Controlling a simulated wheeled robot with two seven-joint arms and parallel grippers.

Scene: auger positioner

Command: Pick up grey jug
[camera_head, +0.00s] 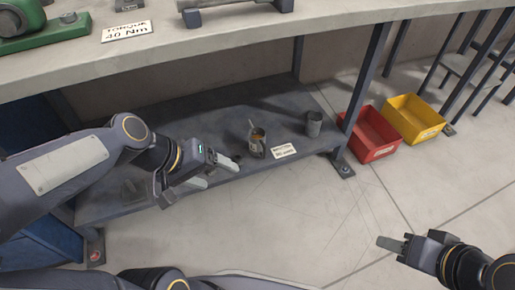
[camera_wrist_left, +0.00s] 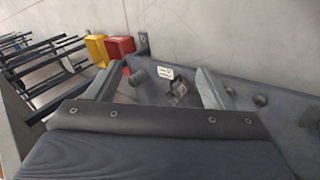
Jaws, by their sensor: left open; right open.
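A plain grey jug-like container (camera_head: 314,124) stands upright on the low dark shelf (camera_head: 200,118), near its right end. It also shows as a small grey shape in the left wrist view (camera_wrist_left: 138,77). A second vessel (camera_head: 257,142), greyish with brown contents and a thin stick, stands nearer to my left gripper. It also shows between the fingers' lines in the left wrist view (camera_wrist_left: 178,90). I cannot tell for sure which is the jug. My left gripper (camera_head: 220,173) is open and empty at the shelf's front edge, left of both. My right gripper (camera_head: 391,243) is over the floor, far from the shelf.
A white label (camera_head: 284,152) lies beside the second vessel. The worktop (camera_head: 200,45) hangs over the shelf, with a leg (camera_head: 366,75) at right. Red (camera_head: 371,134) and yellow (camera_head: 414,119) bins stand on the floor beyond. The floor in front is clear.

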